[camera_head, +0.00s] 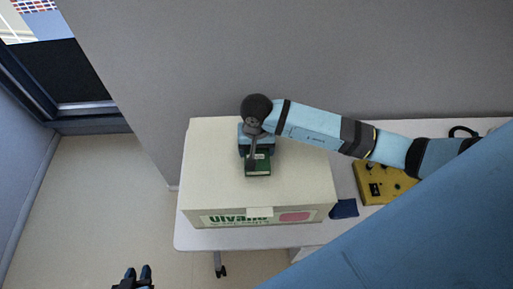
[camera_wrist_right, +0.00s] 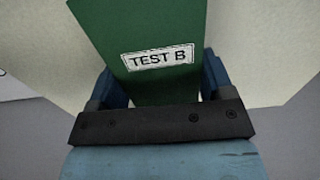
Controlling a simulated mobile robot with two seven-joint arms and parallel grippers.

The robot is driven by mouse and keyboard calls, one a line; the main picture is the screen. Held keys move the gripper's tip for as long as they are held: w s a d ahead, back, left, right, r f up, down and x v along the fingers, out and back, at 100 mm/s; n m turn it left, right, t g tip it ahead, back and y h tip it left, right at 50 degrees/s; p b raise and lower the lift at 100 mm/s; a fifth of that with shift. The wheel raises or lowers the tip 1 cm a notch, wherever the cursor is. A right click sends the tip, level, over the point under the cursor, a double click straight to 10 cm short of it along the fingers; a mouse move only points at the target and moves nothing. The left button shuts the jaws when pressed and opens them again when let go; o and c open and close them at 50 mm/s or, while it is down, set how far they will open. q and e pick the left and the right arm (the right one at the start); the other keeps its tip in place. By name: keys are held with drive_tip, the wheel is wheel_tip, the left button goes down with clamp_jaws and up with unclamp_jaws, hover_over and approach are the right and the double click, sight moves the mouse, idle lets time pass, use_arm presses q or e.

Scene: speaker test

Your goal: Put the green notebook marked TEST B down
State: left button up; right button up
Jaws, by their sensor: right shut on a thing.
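The green notebook (camera_head: 259,168) is over the top of a large cream box (camera_head: 213,170) in the head view. In the right wrist view the notebook (camera_wrist_right: 152,25) shows its white "TEST B" label, upright and readable. My right gripper (camera_head: 256,150) is shut on the notebook, with one blue finger at each side of it in the wrist view (camera_wrist_right: 160,88). I cannot tell whether the notebook touches the box. My left gripper (camera_head: 138,273) is at the bottom edge of the head view, empty, its two fingertips apart.
The box stands on a white table (camera_head: 300,235). To its right are a dark blue flat item (camera_head: 344,209) and a yellow device (camera_head: 377,190) with dark knobs. The box top around the notebook is clear. A grey wall (camera_head: 300,50) stands behind.

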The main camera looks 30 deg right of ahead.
drive_tip(key=shift+f, duration=0.45)
drive_tip(key=shift+f, duration=0.2)
drive_tip(key=o, duration=1)
drive_tip(key=shift+r, duration=0.1)
